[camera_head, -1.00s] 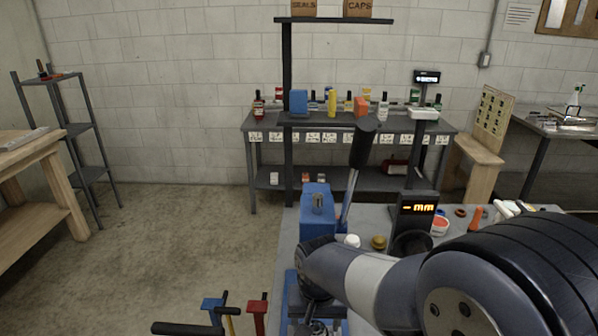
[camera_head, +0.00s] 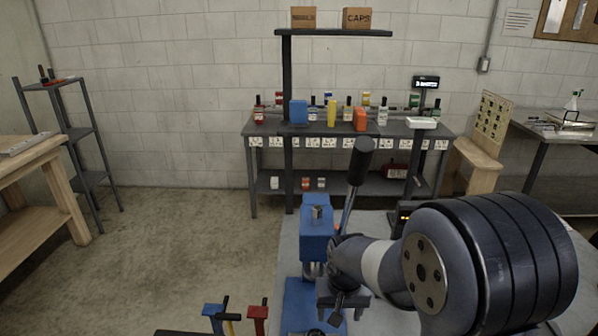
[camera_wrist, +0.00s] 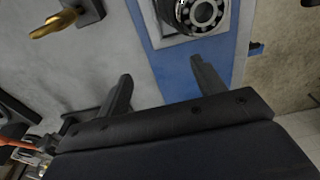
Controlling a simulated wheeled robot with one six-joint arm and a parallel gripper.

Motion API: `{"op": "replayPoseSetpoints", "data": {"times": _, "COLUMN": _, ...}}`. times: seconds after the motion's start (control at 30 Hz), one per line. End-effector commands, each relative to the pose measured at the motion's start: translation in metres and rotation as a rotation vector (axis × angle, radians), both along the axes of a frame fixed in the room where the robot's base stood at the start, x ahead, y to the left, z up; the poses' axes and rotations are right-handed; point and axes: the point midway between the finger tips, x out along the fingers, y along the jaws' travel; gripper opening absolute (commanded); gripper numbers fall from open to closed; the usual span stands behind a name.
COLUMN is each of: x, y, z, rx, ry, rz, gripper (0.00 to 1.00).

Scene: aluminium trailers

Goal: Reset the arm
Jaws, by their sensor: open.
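My arm reaches over the grey bench (camera_head: 286,240) from the right in the head view. My gripper (camera_head: 338,312) hangs low beside the blue press (camera_head: 317,238), over the bench. In the wrist view my gripper (camera_wrist: 160,82) has its two dark fingers apart, with nothing between them. Beyond the fingers lie the blue base plate (camera_wrist: 185,62) and a round metal bearing (camera_wrist: 203,12), apart from the fingertips.
A black press lever (camera_head: 359,165) rises close to my arm. A brass-coloured piece (camera_wrist: 58,22) stands on a dark block in the wrist view. A display (camera_head: 403,215) is partly hidden behind my arm. Red and blue clamps (camera_head: 257,314) stand at the bench's left. Open floor lies left.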

Motion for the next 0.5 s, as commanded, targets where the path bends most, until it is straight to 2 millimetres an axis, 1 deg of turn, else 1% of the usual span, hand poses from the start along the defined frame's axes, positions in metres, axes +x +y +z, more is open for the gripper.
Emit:
{"op": "replayPoseSetpoints", "data": {"times": 0.03, "x": 0.004, "y": -0.008, "z": -0.01, "rx": 0.0, "ry": 0.003, "rz": -0.004, "gripper": 0.65}}
{"op": "replayPoseSetpoints", "data": {"times": 0.2, "x": 0.014, "y": -0.029, "z": -0.033, "rx": 0.0, "ry": 0.003, "rz": 0.002, "gripper": 0.65}}
{"op": "replayPoseSetpoints", "data": {"times": 0.4, "x": 0.023, "y": -0.05, "z": -0.054, "rx": -0.001, "ry": 0.0, "rz": 0.008, "gripper": 0.65}}
{"op": "replayPoseSetpoints", "data": {"times": 0.5, "x": 0.025, "y": -0.056, "z": -0.061, "rx": -0.001, "ry": -0.002, "rz": 0.011, "gripper": 0.65}}
